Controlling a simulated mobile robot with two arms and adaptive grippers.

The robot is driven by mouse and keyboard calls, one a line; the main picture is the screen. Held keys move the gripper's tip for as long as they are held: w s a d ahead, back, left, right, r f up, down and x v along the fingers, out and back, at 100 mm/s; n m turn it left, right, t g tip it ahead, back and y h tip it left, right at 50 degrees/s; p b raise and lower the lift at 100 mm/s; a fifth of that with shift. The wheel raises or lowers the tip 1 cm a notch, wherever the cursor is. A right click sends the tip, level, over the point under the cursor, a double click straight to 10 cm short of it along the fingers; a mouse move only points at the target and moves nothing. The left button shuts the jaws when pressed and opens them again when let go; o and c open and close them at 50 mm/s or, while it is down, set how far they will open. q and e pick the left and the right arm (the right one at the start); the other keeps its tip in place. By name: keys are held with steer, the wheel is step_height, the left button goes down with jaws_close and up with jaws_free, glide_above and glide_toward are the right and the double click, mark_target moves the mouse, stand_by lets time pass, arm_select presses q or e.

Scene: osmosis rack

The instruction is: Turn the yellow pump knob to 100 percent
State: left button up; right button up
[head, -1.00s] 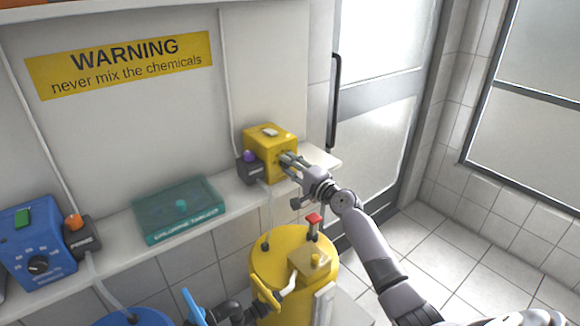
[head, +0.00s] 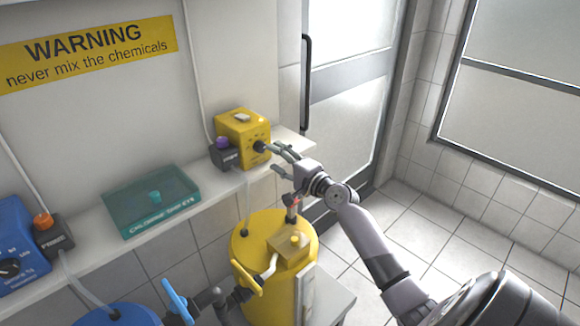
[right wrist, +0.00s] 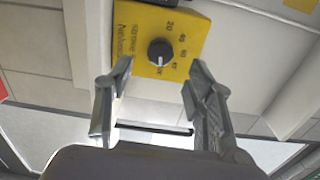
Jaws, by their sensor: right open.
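The yellow pump (head: 236,126) stands at the right end of the shelf. My left gripper is not in view.
A purple-button box (head: 224,153) adjoins the pump. A teal box (head: 152,200) lies on the shelf (head: 200,206). A blue pump (head: 22,235) is at left. A yellow barrel (head: 262,234) stands below. Floor at right is clear.

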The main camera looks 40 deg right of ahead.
steer(key=s, duration=0.6)
steer(key=shift+d, duration=0.2)
